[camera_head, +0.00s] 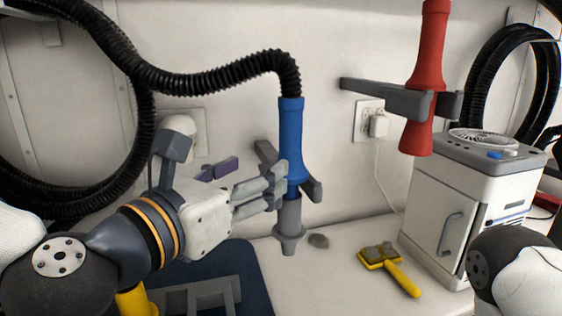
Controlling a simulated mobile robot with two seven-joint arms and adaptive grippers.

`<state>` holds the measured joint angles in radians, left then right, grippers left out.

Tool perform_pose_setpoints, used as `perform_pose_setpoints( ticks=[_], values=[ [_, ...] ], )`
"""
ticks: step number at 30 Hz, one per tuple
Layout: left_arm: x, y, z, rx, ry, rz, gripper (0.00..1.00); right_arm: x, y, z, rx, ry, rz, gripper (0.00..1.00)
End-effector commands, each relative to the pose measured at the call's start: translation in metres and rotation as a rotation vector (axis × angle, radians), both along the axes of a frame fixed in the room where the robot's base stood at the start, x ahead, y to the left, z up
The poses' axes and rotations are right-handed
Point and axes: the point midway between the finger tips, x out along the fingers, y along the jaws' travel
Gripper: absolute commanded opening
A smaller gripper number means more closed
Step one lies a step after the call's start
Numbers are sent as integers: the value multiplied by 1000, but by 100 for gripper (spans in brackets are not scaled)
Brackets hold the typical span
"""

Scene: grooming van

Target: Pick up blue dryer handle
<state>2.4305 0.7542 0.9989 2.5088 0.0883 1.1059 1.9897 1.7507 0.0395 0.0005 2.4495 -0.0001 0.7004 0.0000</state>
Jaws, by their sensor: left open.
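The blue dryer handle (291,140) stands upright in front of the back wall, in a grey wall bracket (313,188). A black ribbed hose (215,78) runs into its top, and a grey nozzle (290,225) points down below it. My left gripper (275,187) is open, with its fingers level with the handle's lower part and just to its left. The fingers overlap the handle's edge in the picture; I cannot tell whether they touch it. My right gripper is out of view; only part of my right arm shows at lower right.
A red dryer handle (427,80) hangs in another bracket (385,98) at right. Below it stands a white cabinet-like unit (430,222). A dark blue mat (250,280) lies below my left gripper.

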Motion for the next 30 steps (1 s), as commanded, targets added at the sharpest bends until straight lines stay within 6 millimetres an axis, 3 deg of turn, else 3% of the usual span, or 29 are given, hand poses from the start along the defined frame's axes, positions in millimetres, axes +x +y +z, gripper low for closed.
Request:
perform_pose_setpoints(
  ticks=[2,6,21,29,30],
  values=[
    [3,0,8,-40,-4,6,56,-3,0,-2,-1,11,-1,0],
    [30,-12,4,-47,5,8,56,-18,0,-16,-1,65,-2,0],
    [103,-51,8,-44,-5,7,56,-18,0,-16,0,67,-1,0],
    [108,-53,9,-44,-5,5,56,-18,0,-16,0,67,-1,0],
    [108,-53,9,-44,-5,5,47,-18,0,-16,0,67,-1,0]
  ],
)
